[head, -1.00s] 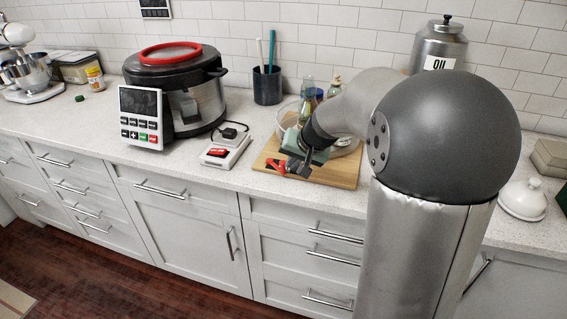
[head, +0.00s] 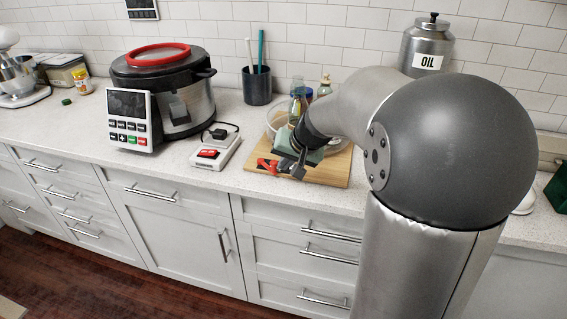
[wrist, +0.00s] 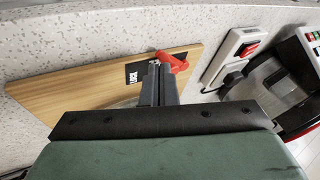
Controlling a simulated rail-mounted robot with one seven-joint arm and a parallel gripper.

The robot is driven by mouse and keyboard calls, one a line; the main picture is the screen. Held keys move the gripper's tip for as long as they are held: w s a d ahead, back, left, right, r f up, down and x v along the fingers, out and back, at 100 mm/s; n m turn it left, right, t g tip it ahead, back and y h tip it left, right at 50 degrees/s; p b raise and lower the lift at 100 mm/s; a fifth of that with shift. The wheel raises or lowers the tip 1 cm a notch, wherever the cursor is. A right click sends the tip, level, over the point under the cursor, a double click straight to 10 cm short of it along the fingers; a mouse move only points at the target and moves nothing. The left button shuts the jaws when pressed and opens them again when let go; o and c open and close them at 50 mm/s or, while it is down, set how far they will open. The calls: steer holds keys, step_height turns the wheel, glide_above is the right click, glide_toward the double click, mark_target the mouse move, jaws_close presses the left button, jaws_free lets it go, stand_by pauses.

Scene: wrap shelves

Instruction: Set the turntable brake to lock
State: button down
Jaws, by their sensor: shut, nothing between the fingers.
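The red brake lever (head: 267,165) sits at the front left of a wooden board (head: 325,176). In the wrist view the lever (wrist: 174,62) lies beside a black label (wrist: 136,72) with white lettering that seems to read LOCK. My gripper (wrist: 156,68) is shut and empty, its fingertips right beside the lever and over the label's edge; I cannot tell whether they touch. In the head view my gripper (head: 297,170) is low over the board, just right of the lever. A clear round turntable (head: 275,122) on the board is partly hidden by my arm.
Bottles (head: 298,95) stand on the turntable. A small white device with a red switch (head: 209,154) lies left of the board, with a large cooker (head: 185,95) beyond. A dark cup (head: 257,86) stands behind. The counter's front strip is clear.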

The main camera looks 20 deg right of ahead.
steer(key=p+v, duration=0.2)
steer(key=v, duration=0.6)
steer(key=shift+s+r+p, duration=0.15)
steer(key=shift+r+p, duration=0.1)
steer(key=shift+p, duration=0.05)
steer(key=shift+d, duration=0.1)
steer(key=s+a+f+n+g+h, duration=0.1)
steer(key=s+a+f, duration=0.4)
steer(key=s, duration=0.6)
steer(key=s+a+f+n+g+h, duration=0.1)
steer(key=s+a+f+n+g, duration=0.3)
steer(key=s, duration=0.8)
steer(key=shift+s+a+f+g, duration=0.15)
steer(key=shift+a+f+g, duration=0.25)
steer(key=shift+a+f, duration=0.25)
